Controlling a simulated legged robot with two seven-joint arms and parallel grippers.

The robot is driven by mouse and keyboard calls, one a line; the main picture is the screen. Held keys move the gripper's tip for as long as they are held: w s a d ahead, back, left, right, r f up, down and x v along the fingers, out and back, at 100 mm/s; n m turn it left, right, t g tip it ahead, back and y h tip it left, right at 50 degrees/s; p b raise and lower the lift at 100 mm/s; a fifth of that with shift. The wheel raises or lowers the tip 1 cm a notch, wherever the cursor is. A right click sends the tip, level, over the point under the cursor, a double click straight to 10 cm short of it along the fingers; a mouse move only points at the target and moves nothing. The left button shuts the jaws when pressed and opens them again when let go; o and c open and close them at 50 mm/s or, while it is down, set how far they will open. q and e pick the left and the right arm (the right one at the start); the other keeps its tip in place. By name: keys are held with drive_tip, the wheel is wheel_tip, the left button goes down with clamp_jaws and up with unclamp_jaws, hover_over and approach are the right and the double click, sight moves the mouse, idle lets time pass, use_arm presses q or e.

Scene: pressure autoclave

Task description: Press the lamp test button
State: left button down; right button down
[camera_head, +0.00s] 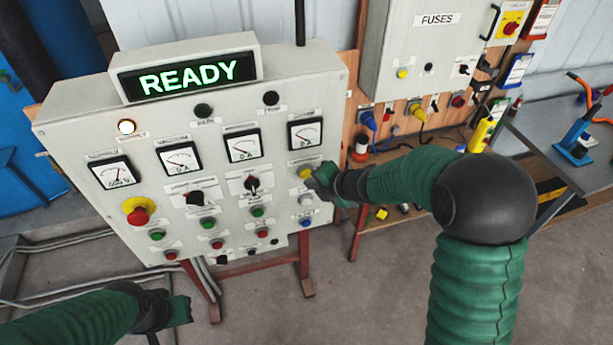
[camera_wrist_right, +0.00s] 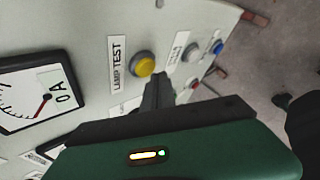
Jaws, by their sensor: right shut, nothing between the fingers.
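The lamp test button (camera_head: 304,172) is a round yellow button on the right part of the grey control panel (camera_head: 130,240). In the right wrist view the yellow button (camera_wrist_right: 143,66) sits in a metal ring beside a label reading LAMP TEST (camera_wrist_right: 117,65). My right gripper (camera_head: 314,180) is shut and empty, its tips right by the button. In the wrist view the shut fingertips (camera_wrist_right: 160,77) overlap the area just beside the button; I cannot tell whether they touch it. My left gripper (camera_head: 182,311) is low at the left, away from the panel; its jaws are unclear.
The panel carries a lit READY display (camera_head: 188,77), several meters, knobs and coloured buttons. A red and yellow emergency button (camera_head: 138,212) is at its left. A blue button (camera_head: 306,200) sits below the yellow one. A FUSES cabinet (camera_head: 425,55) stands behind.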

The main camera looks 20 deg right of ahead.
drive_tip(key=shift+s, duration=0.2)
drive_tip(key=s+b, duration=0.1)
drive_tip(key=s, duration=0.4)
drive_tip(key=shift+d+b, duration=0.1)
drive_tip(key=shift+b, duration=0.25)
drive_tip(key=shift+w, duration=0.1)
idle(0.4)
